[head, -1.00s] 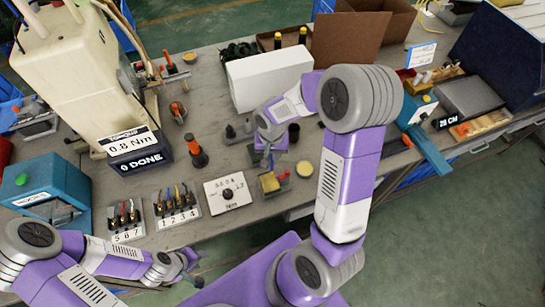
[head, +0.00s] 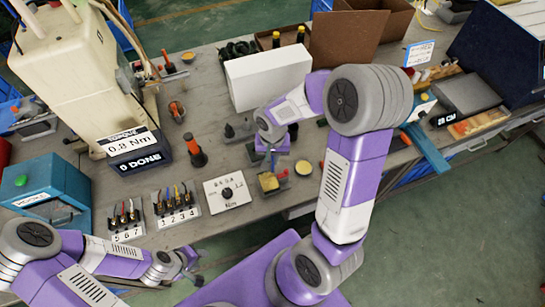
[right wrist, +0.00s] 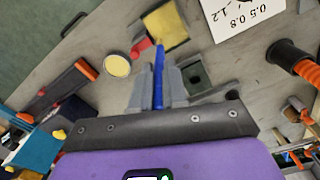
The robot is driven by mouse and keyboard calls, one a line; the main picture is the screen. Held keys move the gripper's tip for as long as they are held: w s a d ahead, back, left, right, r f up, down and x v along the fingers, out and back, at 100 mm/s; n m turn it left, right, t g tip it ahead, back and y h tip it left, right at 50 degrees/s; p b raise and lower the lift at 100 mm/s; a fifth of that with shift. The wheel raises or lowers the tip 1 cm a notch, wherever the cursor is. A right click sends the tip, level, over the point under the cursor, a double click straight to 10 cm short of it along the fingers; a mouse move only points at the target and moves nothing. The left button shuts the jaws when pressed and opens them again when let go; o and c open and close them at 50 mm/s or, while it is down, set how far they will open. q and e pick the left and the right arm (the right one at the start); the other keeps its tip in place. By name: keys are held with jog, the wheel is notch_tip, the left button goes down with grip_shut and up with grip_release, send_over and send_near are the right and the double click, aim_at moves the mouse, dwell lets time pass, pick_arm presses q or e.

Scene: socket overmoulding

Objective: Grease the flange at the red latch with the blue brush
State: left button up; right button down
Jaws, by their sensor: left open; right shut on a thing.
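My right gripper (right wrist: 158,88) is shut on the blue brush (right wrist: 158,76), which points away from the wrist. The brush tip is close to the near edge of a yellow-topped grey fixture (right wrist: 166,24); I cannot tell whether it touches. The red latch (right wrist: 140,48) sits at that fixture's edge, just left of the brush tip. The flange itself is too small to make out. In the head view my right gripper (head: 271,153) is just behind the yellow-topped fixture (head: 268,182). My left gripper (head: 190,265) is open and empty at the table's front edge.
A round tin with pale yellow contents (right wrist: 117,65) stands left of the fixture in the wrist view. A dark square holder (right wrist: 197,78) is right of the fingers. A dial box (head: 227,192) and wire racks (head: 175,205) stand left, a white box (head: 268,78) behind.

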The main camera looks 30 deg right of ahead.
jog(key=shift+r+p, duration=0.45)
jog(key=shift+r, duration=0.5)
